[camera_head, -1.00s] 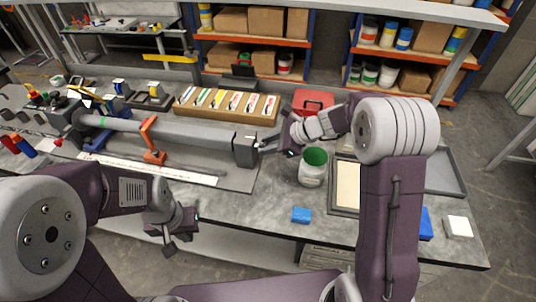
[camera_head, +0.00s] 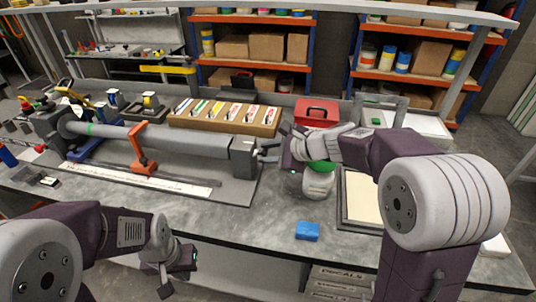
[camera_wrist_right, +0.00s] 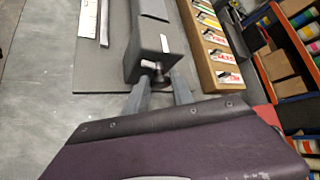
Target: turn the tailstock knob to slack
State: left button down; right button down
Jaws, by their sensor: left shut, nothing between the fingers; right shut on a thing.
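The tailstock (camera_head: 243,157) is a dark grey block at the right end of the long grey tube (camera_head: 165,141) on the bench. In the right wrist view the tailstock (camera_wrist_right: 155,45) has a small metallic knob (camera_wrist_right: 155,74) on its near end face. My right gripper (camera_head: 266,152) is beside that end face, and its two fingers (camera_wrist_right: 158,92) are closed on the knob, one on each side. The fingers partly hide the knob, so its turn angle cannot be told. My left gripper (camera_head: 178,272) is shut and empty, low in front of the bench edge.
A jar with green contents (camera_head: 319,182) stands close to my right gripper. A red toolbox (camera_head: 317,112) and a blue block (camera_head: 307,231) are on the bench.

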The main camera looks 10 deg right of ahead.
jog(key=c, duration=1.1)
grip_release()
jog(key=p+v, duration=0.1)
jog(key=v, duration=0.8)
jog(key=shift+r+p, duration=0.1)
jog(key=shift+p, duration=0.2)
